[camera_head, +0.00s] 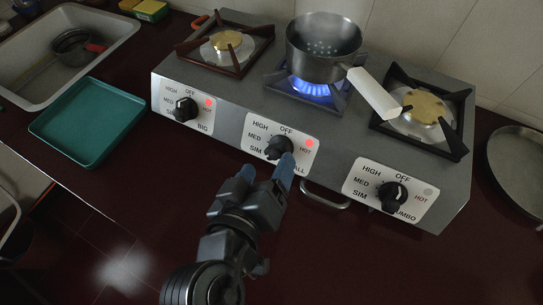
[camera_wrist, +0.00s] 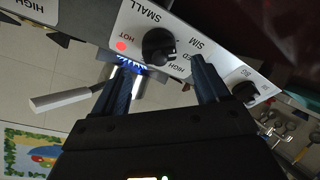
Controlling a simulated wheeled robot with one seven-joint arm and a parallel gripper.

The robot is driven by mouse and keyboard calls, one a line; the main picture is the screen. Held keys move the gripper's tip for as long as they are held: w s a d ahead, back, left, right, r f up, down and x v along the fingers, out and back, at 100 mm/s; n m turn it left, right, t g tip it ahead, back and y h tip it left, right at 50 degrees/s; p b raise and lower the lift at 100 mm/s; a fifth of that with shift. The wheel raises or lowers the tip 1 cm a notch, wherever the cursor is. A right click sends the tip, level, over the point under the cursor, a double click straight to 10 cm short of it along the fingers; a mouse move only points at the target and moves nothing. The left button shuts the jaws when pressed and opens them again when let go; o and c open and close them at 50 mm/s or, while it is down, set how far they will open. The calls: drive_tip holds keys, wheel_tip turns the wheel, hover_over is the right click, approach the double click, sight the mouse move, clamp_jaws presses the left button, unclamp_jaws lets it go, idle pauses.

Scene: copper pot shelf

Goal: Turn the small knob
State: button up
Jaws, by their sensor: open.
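The small knob (camera_head: 276,148) is black and sits on the middle white label plate of the stove front, partly covered by my finger in the head view. In the wrist view the knob (camera_wrist: 157,46) shows whole and upside down, beside the word SMALL and a red HOT light. My gripper (camera_head: 266,169) is open and empty just in front of the knob. In the wrist view its two blue fingers (camera_wrist: 163,68) point toward the knob, one to each side below it. I cannot tell whether a finger touches it.
A steel pot (camera_head: 322,50) with a white handle stands over a blue flame on the middle burner. The big knob (camera_head: 186,109) and jumbo knob (camera_head: 394,196) flank the small one. A metal bar handle (camera_head: 326,196) juts out nearby. A green tray (camera_head: 88,122) lies left.

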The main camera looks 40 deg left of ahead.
drive_tip(key=v, duration=0.2)
drive_tip(key=shift+s+d+r, duration=0.1)
drive_tip(key=shift+s+r, duration=0.05)
drive_tip(key=shift+s, duration=0.1)
idle(0.4)
